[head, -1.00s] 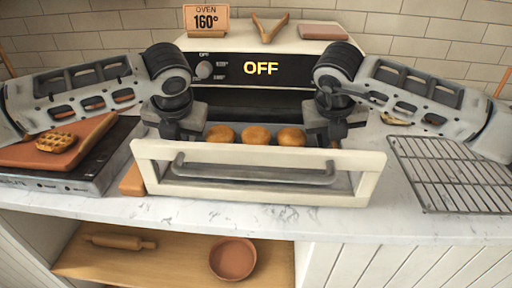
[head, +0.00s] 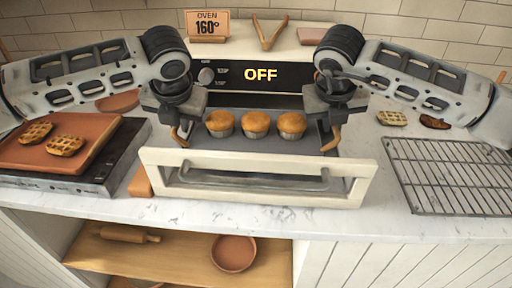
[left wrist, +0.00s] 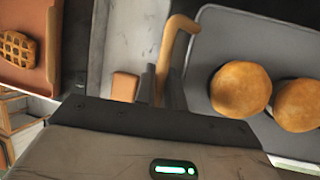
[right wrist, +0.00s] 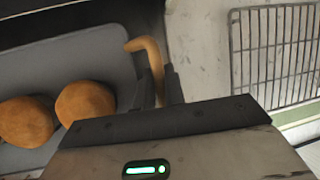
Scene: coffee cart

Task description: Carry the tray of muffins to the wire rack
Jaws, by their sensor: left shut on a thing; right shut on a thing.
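The dark grey tray (head: 255,147) holds three golden muffins (head: 256,124) in a row. It is raised above the open oven door (head: 255,178), in front of the oven. My left gripper (head: 180,135) is shut on the tray's left tan handle, which shows in the left wrist view (left wrist: 172,55). My right gripper (head: 330,135) is shut on the right tan handle, seen in the right wrist view (right wrist: 150,60). The wire rack (head: 450,175) lies on the counter at the right, empty and apart from the tray.
The oven (head: 265,70) reads OFF. At the left, a terracotta board (head: 95,135) with waffles (head: 66,145) sits on a dark appliance (head: 75,180). Two small pastries (head: 391,118) lie behind the rack. Bare counter (head: 385,215) lies between oven door and rack.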

